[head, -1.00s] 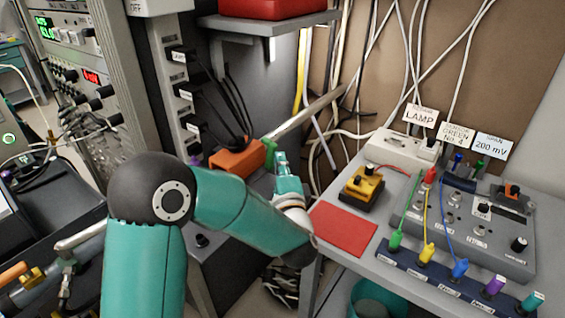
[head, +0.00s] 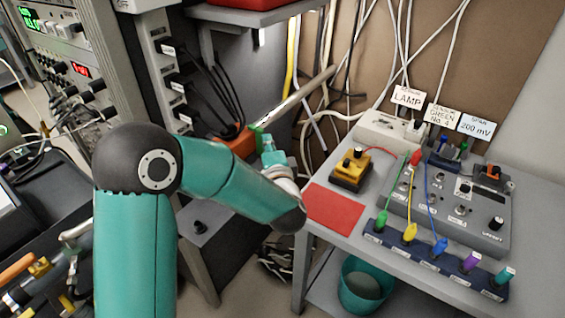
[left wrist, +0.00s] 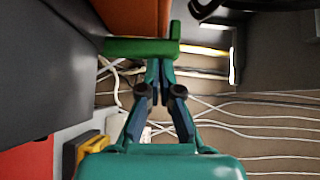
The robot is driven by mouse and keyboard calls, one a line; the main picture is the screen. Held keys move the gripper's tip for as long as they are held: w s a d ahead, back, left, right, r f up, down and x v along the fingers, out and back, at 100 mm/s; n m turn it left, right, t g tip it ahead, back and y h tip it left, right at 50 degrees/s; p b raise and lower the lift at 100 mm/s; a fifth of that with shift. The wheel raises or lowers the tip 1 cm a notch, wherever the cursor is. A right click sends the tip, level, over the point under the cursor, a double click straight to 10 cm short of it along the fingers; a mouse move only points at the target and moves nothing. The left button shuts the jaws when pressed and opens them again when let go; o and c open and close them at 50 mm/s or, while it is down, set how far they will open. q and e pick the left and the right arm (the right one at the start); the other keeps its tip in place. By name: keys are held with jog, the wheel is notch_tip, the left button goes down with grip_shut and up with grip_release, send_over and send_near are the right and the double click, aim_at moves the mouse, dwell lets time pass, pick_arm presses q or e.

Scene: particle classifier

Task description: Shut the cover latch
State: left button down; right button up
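The orange cover (head: 237,144) stands in the gap left of the bench, partly hidden behind my left arm. A green latch (head: 258,135) shows at its right edge. In the left wrist view the latch (left wrist: 140,48) is a green bar with a short upright end, lying across the near end of the orange cover (left wrist: 137,16). My left gripper (head: 270,152) is just in front of the latch. In the left wrist view its fingers (left wrist: 159,72) are drawn together, tips at the bar's lower edge. I cannot tell whether they touch it. My right gripper is out of view.
A grey bench to the right carries a red mat (head: 333,208), a yellow block (head: 350,172) and a control box (head: 450,205) with coloured plugs. A grey shelf (head: 262,15) hangs above. Black cables run down to the cover. A teal bin (head: 365,288) stands below the bench.

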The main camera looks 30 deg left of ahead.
pick_arm(q)
jog(key=w+d+v, duration=0.2)
jog(key=v, duration=1)
jog(key=shift+s+d+f, duration=0.2)
jog(key=shift+s+d, duration=0.15)
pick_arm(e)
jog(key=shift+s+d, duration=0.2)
